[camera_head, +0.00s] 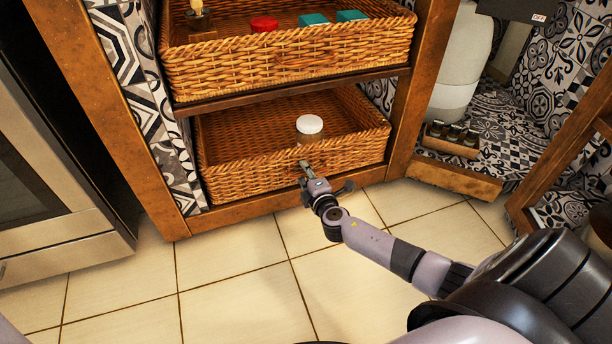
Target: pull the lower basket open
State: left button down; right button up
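The lower basket (243,174) is woven wicker and sits in the lower bay of the wooden shelf unit. A jar with a white lid (309,127) stands inside it. My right gripper (306,170) is at the middle of the basket's front wall, at the handle area. One finger shows against the wicker. The gripper's own wrist hides the rest, so I cannot tell whether it grips the basket. My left gripper is not in view.
An upper wicker basket (230,78) holds a red item (264,24) and teal boxes (314,19). A wooden post (420,75) bounds the bay on the right. A steel appliance (50,190) stands at left. The tiled floor (235,260) in front is clear.

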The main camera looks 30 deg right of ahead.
grip_shut()
dwell(0.4)
dwell(0.5)
